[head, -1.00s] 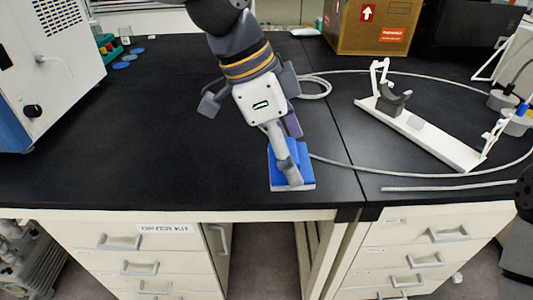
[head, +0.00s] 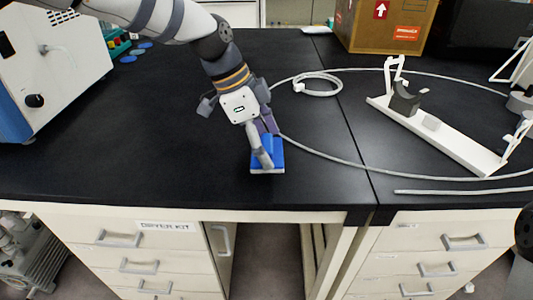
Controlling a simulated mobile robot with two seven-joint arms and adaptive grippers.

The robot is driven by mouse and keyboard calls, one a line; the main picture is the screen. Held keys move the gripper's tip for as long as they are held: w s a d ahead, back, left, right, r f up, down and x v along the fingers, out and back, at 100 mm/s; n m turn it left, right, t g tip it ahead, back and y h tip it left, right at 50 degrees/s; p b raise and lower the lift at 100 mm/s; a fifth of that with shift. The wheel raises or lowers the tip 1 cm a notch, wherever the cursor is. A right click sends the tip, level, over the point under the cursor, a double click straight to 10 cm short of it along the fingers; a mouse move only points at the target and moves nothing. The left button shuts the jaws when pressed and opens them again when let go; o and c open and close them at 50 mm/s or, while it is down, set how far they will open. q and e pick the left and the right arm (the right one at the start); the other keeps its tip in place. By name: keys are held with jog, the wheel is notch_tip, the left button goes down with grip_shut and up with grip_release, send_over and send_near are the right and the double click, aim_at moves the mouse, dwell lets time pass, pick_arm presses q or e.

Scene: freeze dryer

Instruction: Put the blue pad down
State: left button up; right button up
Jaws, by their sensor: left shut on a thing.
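The blue pad (head: 272,147) is a small blue block with a pale lower layer. It is at the front middle of the black bench, left of the seam between the two bench tops. My left gripper (head: 265,150) reaches down from the upper left and is shut on the pad, with one finger across its near face. The pad looks to be at or just above the bench; I cannot tell whether it touches. Part of the pad is hidden by the fingers. At the right edge only a dark piece of my right arm shows; its gripper is out of view.
A thin grey hose (head: 350,161) curves behind and right of the pad. A white stand (head: 450,138) lies to the right. A cardboard box (head: 385,28) is at the back, and a white machine (head: 65,60) stands at the left. The bench left of the pad is clear.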

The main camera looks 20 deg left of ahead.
pick_arm(q)
jog(key=shift+w+a+f, duration=0.1)
jog(key=shift+w+f, duration=0.1)
jog(key=shift+f, duration=1.35)
jog(key=shift+c, duration=0.4)
jog(key=o, duration=1.2)
jog(key=shift+f, duration=0.2)
jog(key=v, duration=1.2)
jog(key=shift+a, duration=0.4)
jog(key=shift+f, duration=0.1)
